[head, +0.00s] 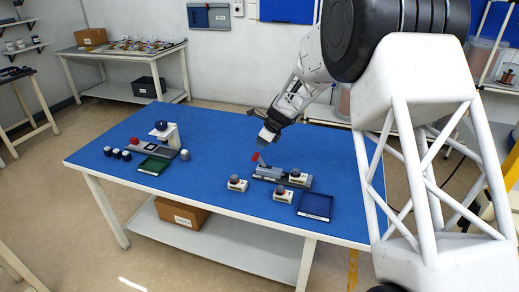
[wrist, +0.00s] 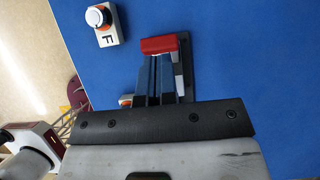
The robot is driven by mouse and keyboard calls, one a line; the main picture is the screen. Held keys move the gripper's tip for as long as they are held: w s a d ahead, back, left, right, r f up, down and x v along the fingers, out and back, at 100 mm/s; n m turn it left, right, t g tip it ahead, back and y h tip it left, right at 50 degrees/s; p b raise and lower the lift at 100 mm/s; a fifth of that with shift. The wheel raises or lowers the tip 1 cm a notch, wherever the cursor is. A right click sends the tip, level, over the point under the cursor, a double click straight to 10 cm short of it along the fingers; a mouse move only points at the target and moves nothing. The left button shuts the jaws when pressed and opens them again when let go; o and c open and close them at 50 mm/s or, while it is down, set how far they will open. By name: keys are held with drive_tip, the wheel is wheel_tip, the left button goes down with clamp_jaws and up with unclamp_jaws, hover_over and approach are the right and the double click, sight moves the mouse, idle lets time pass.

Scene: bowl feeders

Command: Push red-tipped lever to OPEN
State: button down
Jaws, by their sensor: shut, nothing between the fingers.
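The red-tipped lever (head: 256,157) stands up from a grey base (head: 267,173) near the middle of the blue table. In the wrist view its red tip (wrist: 159,44) lies just beyond the ends of my fingers. My gripper (head: 264,141) is shut and empty, pointing down just above and beside the red tip in the head view. My gripper's dark fingers (wrist: 162,62) cover part of the lever and its base in the wrist view. I cannot tell whether the fingers touch the lever. No OPEN mark is readable.
Small knobbed boxes (head: 237,184) (head: 283,195) (head: 298,177) stand around the base. One knobbed box (wrist: 106,36) is marked F. A dark tray (head: 315,206) lies front right. A green tray (head: 153,166) and a device with a post (head: 170,135) stand left. The blue table between is clear.

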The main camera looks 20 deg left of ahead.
drive_tip(key=a+v, duration=0.1)
drive_tip(key=v, duration=0.5)
drive_tip(key=shift+r, duration=0.5)
drive_tip(key=s+d+r+n+t+h, duration=0.1)
drive_tip(key=s+d+r+n, duration=0.2)
drive_tip(key=s+d+r, duration=0.5)
drive_tip(key=s+d+r+n+h, duration=0.1)
drive_tip(key=s+d+r+n, duration=0.2)
drive_tip(key=s+d, duration=0.6)
drive_tip(key=s+d+r+n+t+h, duration=0.1)
drive_tip(key=s+d+r+n, duration=0.3)
drive_tip(key=d, duration=0.8)
drive_tip(key=s+d+n+h, duration=0.1)
drive_tip(key=s+d, duration=0.4)
drive_tip(key=s, duration=0.5)
drive_tip(key=s+d+f+n+h, duration=0.1)
drive_tip(key=s+d+n, duration=0.3)
drive_tip(key=s, duration=0.6)
drive_tip(key=s+d+f+n, duration=0.1)
drive_tip(key=s+d+n, duration=0.1)
drive_tip(key=s+d, duration=0.6)
drive_tip(key=shift+s+n+t+h, duration=0.3)
drive_tip(key=shift+s+n+h, duration=0.1)
drive_tip(key=shift+s, duration=0.8)
